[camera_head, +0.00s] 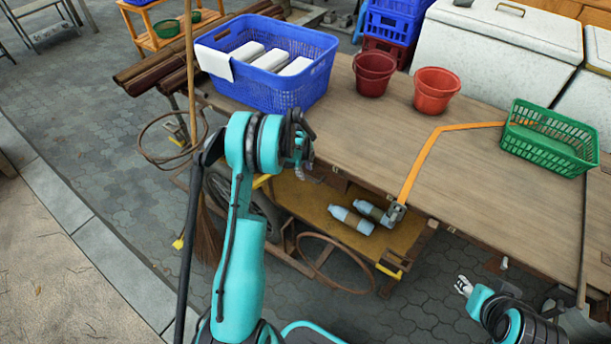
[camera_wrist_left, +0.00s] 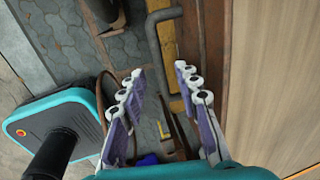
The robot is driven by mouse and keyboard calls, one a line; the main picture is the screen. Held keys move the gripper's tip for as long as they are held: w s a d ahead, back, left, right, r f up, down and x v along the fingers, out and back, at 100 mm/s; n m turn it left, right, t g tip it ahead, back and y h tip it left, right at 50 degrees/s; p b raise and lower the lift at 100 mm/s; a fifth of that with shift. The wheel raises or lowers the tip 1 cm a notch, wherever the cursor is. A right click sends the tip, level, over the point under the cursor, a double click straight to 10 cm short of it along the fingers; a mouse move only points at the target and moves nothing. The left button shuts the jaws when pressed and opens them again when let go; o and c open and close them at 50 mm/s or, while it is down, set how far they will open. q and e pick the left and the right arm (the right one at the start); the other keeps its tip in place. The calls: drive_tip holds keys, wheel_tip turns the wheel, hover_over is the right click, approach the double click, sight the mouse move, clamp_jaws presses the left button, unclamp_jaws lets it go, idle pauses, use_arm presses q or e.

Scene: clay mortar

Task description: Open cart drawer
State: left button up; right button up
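The wooden cart (camera_head: 390,140) has a plank top, with a lower wooden shelf or tray (camera_head: 315,205) under its front edge. I cannot tell whether that is the drawer. My left gripper (camera_head: 304,150) is at the cart's front edge, partly hidden behind its own wrist. In the left wrist view my left gripper (camera_wrist_left: 160,72) has its fingers spread apart. A grey bent bar (camera_wrist_left: 166,45) lies beyond the gap between them, and I see nothing gripped. My right gripper (camera_head: 464,286) is low at the right, away from the cart front, its finger gap unclear.
Two bottles (camera_head: 352,220) lie on the lower shelf. A blue basket (camera_head: 285,95), red pots (camera_head: 434,92) and a green basket (camera_head: 552,150) stand on the top. An orange strap (camera_head: 418,160) hangs over the edge. A broom (camera_head: 206,235) stands left of my arm.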

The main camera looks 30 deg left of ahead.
use_arm(q)
drive_tip(key=shift+w+f+b, duration=0.25)
drive_tip(key=shift+f+b, duration=0.1)
drive_tip(key=shift+f, duration=0.95)
clamp_jaws()
